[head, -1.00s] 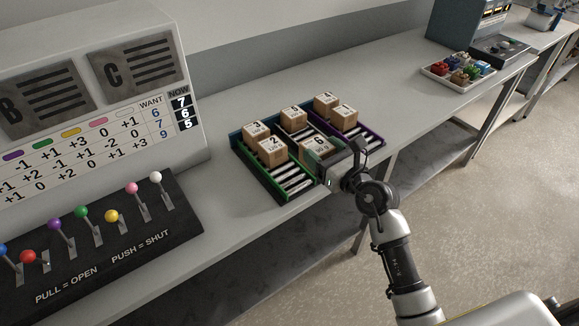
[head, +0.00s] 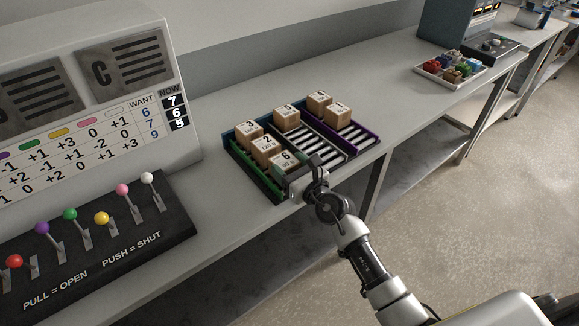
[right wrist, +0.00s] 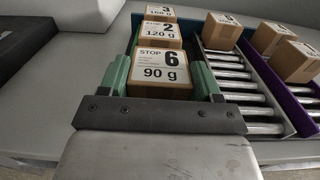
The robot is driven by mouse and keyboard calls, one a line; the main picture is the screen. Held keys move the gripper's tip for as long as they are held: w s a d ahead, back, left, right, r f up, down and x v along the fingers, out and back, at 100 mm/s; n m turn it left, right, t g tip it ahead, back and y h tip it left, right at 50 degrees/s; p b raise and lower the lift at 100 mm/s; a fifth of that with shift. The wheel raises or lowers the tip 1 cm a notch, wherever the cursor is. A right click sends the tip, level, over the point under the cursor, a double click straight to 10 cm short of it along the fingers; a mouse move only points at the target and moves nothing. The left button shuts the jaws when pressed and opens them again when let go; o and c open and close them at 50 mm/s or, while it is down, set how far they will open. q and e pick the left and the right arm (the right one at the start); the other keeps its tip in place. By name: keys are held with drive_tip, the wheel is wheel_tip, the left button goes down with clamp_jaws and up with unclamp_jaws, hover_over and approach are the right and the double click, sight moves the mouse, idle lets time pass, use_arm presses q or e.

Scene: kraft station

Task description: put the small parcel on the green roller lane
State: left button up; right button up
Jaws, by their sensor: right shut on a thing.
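The small parcel (head: 287,159), a brown box with a white label "STOP 6, 90 g", is between the fingers of my right gripper (head: 296,172), which is shut on it. The right wrist view shows the parcel (right wrist: 160,78) between the green finger pads, just in front of parcel 2 (right wrist: 160,38). The green roller lane (head: 252,178) is the left lane of the rack, with parcels 3 (head: 249,131) and 2 (head: 263,146) in it. The held parcel is in line with them, over the lane's front part. Whether it touches the rollers is hidden. My left gripper is not in view.
The middle lane holds one parcel (head: 287,118) at its back. The purple lane (head: 366,141) holds two parcels (head: 319,103) (head: 337,113). Their front rollers are bare. A lever panel (head: 100,240) stands left of the rack. A tray of coloured pieces (head: 450,68) lies farther right.

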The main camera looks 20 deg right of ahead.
drive_tip(key=shift+f, duration=0.1)
drive_tip(key=o, duration=0.9)
drive_tip(key=shift+o, duration=0.2)
drive_tip(key=shift+s, duration=0.1)
drive_tip(key=v, duration=1.2)
drive_tip(key=shift+b, duration=0.35)
